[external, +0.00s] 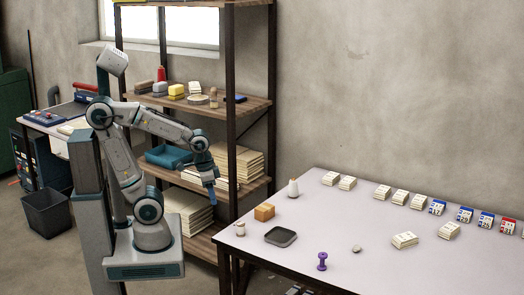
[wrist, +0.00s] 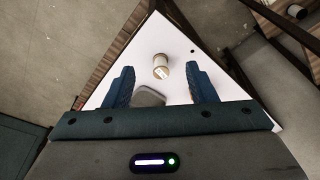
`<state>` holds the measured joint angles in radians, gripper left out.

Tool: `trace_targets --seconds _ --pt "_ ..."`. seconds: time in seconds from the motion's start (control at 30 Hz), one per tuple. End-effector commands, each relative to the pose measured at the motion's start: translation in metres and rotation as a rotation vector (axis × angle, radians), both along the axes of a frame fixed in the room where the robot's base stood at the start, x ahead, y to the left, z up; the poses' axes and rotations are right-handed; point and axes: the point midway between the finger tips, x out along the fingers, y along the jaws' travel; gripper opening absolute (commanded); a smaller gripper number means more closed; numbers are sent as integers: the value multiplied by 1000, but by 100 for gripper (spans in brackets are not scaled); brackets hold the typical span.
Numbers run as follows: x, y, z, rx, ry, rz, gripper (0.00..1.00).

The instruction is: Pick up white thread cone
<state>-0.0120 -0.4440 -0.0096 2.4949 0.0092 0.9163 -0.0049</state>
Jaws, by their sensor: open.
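The table (external: 330,220) also bears an orange-brown block (external: 264,212), a dark tray (external: 281,236), a small spool (external: 240,229), a purple pin-shaped object (external: 322,261) and several card stacks (external: 405,240). A loaded shelf (external: 245,105) stands behind my arm. The table's middle is largely clear.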

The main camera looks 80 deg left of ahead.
Motion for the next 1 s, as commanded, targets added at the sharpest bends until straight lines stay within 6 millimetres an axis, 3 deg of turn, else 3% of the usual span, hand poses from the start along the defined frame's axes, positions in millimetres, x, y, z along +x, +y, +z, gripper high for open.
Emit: trace_targets --seconds 0.5,0.63,0.77,1.0 --pt "0 0 0 -2 1 3 54" --pt "10 0 3 -34 17 66 54" --pt "36 1 6 -125 55 232 54" --pt "103 17 4 -374 136 649 54"
